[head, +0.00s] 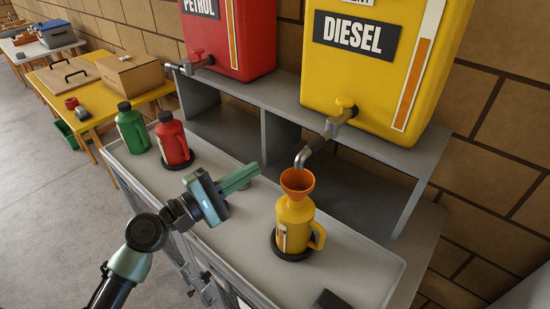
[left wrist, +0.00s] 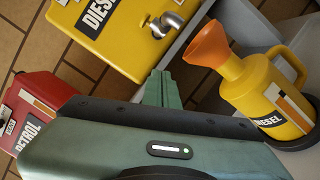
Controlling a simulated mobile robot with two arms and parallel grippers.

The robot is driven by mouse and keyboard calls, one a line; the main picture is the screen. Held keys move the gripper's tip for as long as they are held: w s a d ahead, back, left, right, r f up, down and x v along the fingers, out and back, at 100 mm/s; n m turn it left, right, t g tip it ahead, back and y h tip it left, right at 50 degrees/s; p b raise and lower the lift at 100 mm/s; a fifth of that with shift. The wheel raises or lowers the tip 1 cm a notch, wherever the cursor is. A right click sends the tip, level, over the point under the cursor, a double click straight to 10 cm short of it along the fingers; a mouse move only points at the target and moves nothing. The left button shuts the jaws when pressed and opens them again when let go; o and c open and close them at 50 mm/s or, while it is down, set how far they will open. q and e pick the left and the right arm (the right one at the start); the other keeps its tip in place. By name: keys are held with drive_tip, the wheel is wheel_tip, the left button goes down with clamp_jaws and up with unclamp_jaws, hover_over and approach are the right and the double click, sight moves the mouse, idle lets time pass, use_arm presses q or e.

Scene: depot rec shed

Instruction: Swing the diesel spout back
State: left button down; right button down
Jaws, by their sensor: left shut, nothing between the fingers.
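The yellow diesel tank (head: 380,75) stands on a grey shelf, with a yellow tap and a metal diesel spout (head: 315,150) at its front. The spout's end hangs over an orange funnel (head: 298,181) in the neck of a yellow jug (head: 294,225). In the left wrist view the spout (left wrist: 170,22) shows beyond my fingers, with the funnel (left wrist: 210,46) to its right. My left gripper (head: 256,168) is shut and empty, left of the funnel and apart from the spout. My right gripper is not in view.
A red petrol tank (head: 235,40) with its own spout stands to the left. A red jug (head: 172,140) and a green jug (head: 132,128) stand on the grey counter (head: 350,265). A yellow table (head: 95,95) with a cardboard box is further left.

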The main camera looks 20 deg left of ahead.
sight(316, 148)
use_arm(q)
drive_tip(key=w+d+r+p, duration=0.3)
drive_tip(key=w+d+p, duration=0.3)
drive_tip(key=d, duration=0.2)
drive_tip(key=shift+w+d, duration=0.15)
drive_tip(key=shift+d, duration=0.2)
drive_tip(key=shift+f, duration=0.1)
